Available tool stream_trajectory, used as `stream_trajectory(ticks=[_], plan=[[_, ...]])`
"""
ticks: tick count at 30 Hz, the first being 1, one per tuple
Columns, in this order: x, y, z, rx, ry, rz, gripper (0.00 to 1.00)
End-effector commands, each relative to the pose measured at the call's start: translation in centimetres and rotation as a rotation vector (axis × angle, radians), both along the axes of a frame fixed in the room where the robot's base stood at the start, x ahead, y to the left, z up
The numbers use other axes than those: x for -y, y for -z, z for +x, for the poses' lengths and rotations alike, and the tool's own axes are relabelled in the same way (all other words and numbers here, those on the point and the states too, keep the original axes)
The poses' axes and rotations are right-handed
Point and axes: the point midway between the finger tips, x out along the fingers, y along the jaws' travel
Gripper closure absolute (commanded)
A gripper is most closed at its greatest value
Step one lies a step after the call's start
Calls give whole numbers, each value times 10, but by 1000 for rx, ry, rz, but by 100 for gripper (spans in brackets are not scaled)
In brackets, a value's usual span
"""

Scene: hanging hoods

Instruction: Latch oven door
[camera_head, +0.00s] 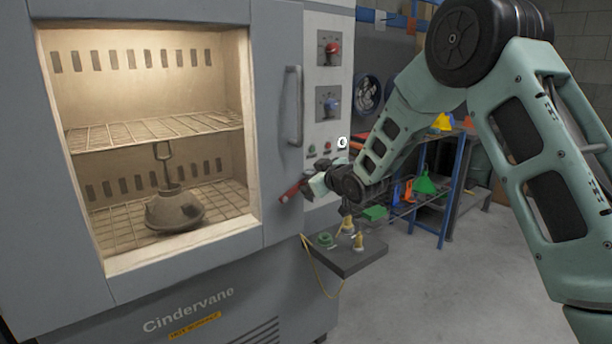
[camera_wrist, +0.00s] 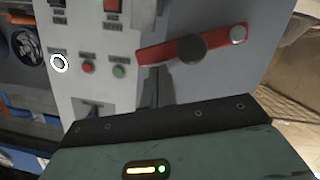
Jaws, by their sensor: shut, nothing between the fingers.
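The oven door (camera_head: 255,60) is grey with a large window into a lit interior. It looks flush with the oven front in the head view. A vertical bar handle (camera_head: 294,105) sits near its right edge. The red latch lever (camera_head: 291,190) is below the handle. In the wrist view the lever (camera_wrist: 160,52) lies nearly level on a dark round pivot, with a pale knob at its right end. My gripper (camera_head: 318,186) is beside the lever's right part in the head view. Its dark fingers (camera_wrist: 157,85) are shut and empty, tips close to the lever's left arm; contact is unclear.
A small grey shelf (camera_head: 350,262) with brass and green parts juts out below my gripper, with a yellow cord hanging. A blue rack (camera_head: 445,190) stands behind. The floor at right is clear.

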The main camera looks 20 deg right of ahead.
Motion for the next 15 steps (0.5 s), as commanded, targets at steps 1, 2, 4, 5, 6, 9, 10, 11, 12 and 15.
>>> stream_trajectory(ticks=[1,2,4,5,6,9,10,11,12,15], plan=[[4,5,1,-11,2,34,100],[6,6,2,-18,3,54,100],[7,10,2,-34,2,100,100],[9,12,3,-40,3,119,100],[9,14,3,-47,1,140,100],[10,18,3,-50,1,148,100],[11,19,3,-49,0,149,100],[11,19,4,-49,0,149,100],[12,20,4,-49,0,148,100],[13,22,4,-49,0,147,100]])
